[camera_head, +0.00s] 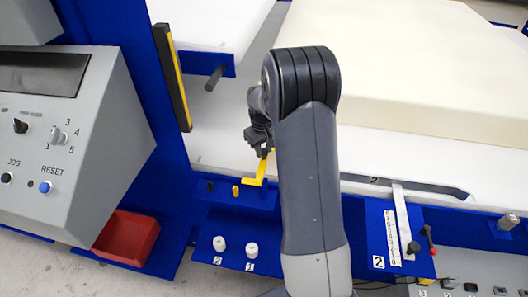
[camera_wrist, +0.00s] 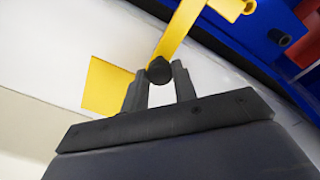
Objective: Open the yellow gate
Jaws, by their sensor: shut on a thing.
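The yellow gate (camera_head: 255,181) is a thin yellow arm at the front edge of the white bed, just left of my arm in the head view. In the wrist view its yellow bar (camera_wrist: 182,32) runs down from the top to a dark knob (camera_wrist: 158,69), with a flat yellow plate (camera_wrist: 107,88) at the left. My gripper (camera_head: 263,150) is at the gate's upper end; in the wrist view its two fingers (camera_wrist: 158,82) are shut on the knob, one on each side. My arm may hide part of the gate's right side in the head view.
A large cream foam block (camera_head: 425,60) lies on the white bed behind my arm. A grey control panel (camera_head: 75,130) and a red bin (camera_head: 127,236) are at the left. Two white knobs (camera_head: 235,245) sit on the blue front ledge. A ruler (camera_head: 392,235) and levers stand at the right.

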